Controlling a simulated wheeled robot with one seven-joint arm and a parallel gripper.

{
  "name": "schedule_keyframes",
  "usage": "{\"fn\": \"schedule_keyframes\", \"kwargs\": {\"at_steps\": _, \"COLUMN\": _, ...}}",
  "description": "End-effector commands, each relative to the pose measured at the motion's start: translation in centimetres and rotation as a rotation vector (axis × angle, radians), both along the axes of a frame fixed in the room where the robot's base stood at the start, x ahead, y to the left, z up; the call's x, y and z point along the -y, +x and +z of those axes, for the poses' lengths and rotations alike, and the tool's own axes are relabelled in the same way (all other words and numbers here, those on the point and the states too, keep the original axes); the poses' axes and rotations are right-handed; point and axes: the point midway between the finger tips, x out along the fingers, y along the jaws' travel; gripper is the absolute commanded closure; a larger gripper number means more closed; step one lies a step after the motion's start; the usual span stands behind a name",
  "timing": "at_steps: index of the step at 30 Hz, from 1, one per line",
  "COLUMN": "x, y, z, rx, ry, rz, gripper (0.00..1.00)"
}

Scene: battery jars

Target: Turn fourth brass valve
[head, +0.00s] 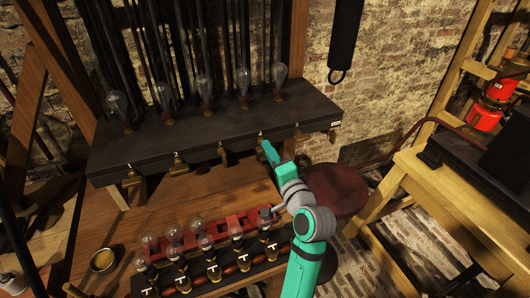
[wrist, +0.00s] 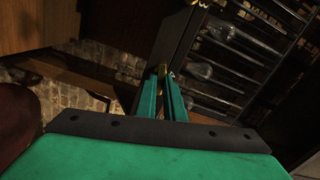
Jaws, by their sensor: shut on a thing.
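A row of brass valves hangs along the front edge of a dark shelf (head: 190,138). The first (head: 132,179), second (head: 180,163), third (head: 224,155) and fifth (head: 300,134) show from left to right. My gripper (head: 265,146) is at the fourth place, and its green fingers largely hide that valve in the head view. In the wrist view my gripper (wrist: 162,78) has its fingers close together, shut on the fourth brass valve (wrist: 162,70), whose brass shows at the fingertips. How far the valve is turned cannot be told.
Several glass bulbs (head: 206,88) stand on the shelf above the valves. Below is a wooden bench with a red rack (head: 190,228), small bulb jars and a brass cup (head: 103,260). A round dark-red stool (head: 337,190) is right of my gripper.

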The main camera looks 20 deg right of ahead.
Motion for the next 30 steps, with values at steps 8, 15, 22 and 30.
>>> {"fn": "schedule_keyframes", "kwargs": {"at_steps": 8, "x": -0.03, "y": 0.08, "z": 0.16, "rx": -0.001, "ry": 0.157, "rz": 0.0, "gripper": 1.0}}
{"fn": "schedule_keyframes", "kwargs": {"at_steps": 15, "x": 0.07, "y": 0.04, "z": 0.13, "rx": -0.003, "ry": 0.222, "rz": -0.001, "gripper": 1.0}}
{"fn": "schedule_keyframes", "kwargs": {"at_steps": 22, "x": 0.18, "y": 0.01, "z": 0.09, "rx": -0.003, "ry": 0.239, "rz": -0.003, "gripper": 1.0}}
{"fn": "schedule_keyframes", "kwargs": {"at_steps": 30, "x": 0.56, "y": -0.15, "z": 0.05, "rx": -0.004, "ry": 0.238, "rz": -0.007, "gripper": 1.0}}
